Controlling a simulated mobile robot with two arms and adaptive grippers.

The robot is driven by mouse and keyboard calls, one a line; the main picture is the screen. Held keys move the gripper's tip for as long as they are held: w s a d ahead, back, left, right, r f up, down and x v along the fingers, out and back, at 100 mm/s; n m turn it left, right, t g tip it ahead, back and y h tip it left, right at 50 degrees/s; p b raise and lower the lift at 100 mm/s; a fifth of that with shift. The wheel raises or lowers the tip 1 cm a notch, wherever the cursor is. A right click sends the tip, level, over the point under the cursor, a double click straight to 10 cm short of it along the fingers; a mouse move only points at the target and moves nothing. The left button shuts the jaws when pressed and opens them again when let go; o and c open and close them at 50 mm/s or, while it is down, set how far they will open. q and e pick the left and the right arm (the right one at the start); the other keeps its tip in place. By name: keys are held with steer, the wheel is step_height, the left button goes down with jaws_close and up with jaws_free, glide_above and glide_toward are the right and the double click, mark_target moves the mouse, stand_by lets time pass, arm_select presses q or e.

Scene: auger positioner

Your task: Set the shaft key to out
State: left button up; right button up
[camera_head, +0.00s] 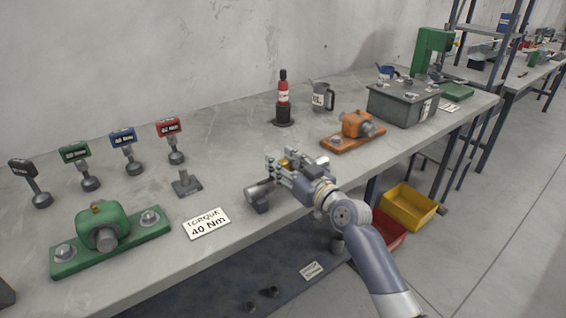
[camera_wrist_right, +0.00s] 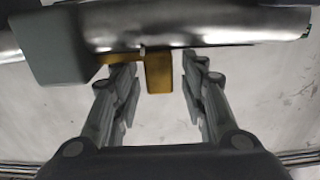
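The shaft key is a small yellow block (camera_wrist_right: 159,73) below a shiny metal shaft (camera_wrist_right: 185,24) in the right wrist view. A thin yellow strip runs from it towards a grey block (camera_wrist_right: 45,45) at the shaft's left. In the head view the shaft (camera_head: 259,189) lies at the bench's front edge, partly hidden by my right gripper (camera_head: 293,168). The right gripper (camera_wrist_right: 158,85) is open, one finger on each side of the key, with a visible gap to each. My left gripper is not in view.
An orange unit (camera_head: 340,143) and a grey box (camera_head: 390,105) are to the right. Yellow (camera_head: 408,210) and red bins sit below.

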mark_target(268, 182)
jaws_close()
steer(key=s+a+p, duration=0.2)
steer(key=a, duration=0.1)
steer(key=shift+s+a+p, duration=0.25)
steer(key=shift+s+p, duration=0.05)
steer(key=shift+p, duration=0.1)
steer(key=shift+s+a, duration=0.1)
steer(key=shift+a, duration=0.1)
steer(key=shift+d+f, duration=0.1)
steer(key=shift+f, duration=0.05)
steer(key=shift+c, duration=0.4)
jaws_free()
steer(key=shift+o, duration=0.4)
